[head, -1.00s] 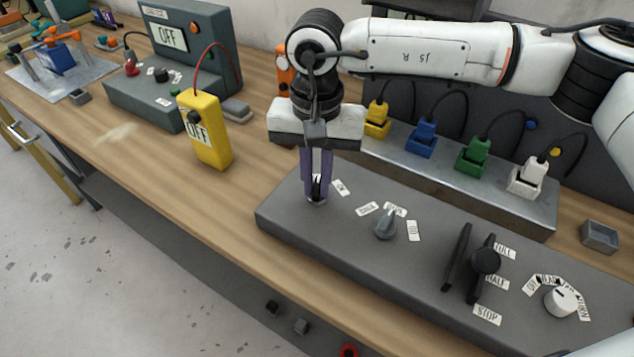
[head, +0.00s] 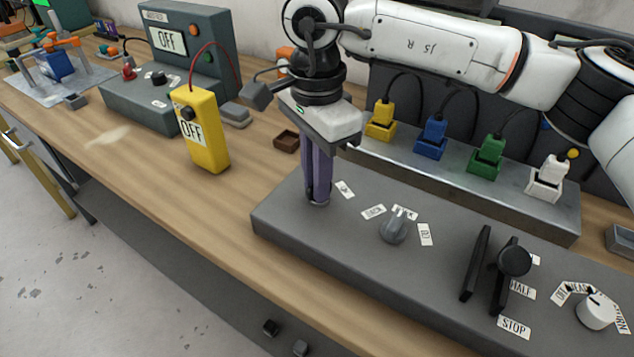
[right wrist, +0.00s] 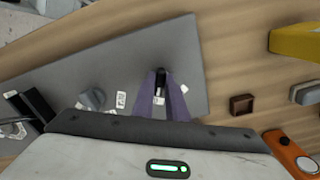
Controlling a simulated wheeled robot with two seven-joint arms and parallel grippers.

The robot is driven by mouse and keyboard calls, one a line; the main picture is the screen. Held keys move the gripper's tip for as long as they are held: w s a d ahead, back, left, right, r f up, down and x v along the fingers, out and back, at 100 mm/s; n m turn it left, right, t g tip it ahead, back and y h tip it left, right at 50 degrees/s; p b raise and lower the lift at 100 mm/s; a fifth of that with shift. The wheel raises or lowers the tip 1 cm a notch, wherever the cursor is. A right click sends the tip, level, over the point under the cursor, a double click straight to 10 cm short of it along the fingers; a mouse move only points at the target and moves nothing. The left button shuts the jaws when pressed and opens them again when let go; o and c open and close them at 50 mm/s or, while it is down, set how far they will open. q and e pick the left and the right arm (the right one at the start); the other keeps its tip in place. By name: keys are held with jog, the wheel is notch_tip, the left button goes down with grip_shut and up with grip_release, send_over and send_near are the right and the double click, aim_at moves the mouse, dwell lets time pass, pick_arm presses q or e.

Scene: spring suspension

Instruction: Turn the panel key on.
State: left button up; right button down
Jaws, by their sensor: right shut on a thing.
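The grey control panel (head: 275,222) lies on the workbench, tilted toward me. The panel key (right wrist: 161,76) is a small dark piece near the panel's far left corner; in the head view the fingers mostly hide it. My right gripper (head: 318,198) points down onto it with its purple fingers shut on it. The right wrist view shows the fingertips (right wrist: 161,84) on either side of the key. A small white label (head: 344,188) lies just right of the fingers; its text is too small to read surely. My left gripper is not in view.
On the panel to the right are a grey knob (head: 395,228), a black lever (head: 512,262) and a white dial (head: 596,310). Behind it stands a strip (head: 465,182) with coloured plugs. A yellow box (head: 205,135) marked OFF and a small brown tray (head: 286,140) are left.

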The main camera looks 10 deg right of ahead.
jog(key=shift+w+r+m, duration=0.1)
jog(key=shift+m, duration=0.5)
jog(key=c, duration=1.8)
grip_release()
jog(key=shift+o, duration=0.2)
notch_tip(320, 180, up, 10)
jog(key=shift+r, duration=0.15)
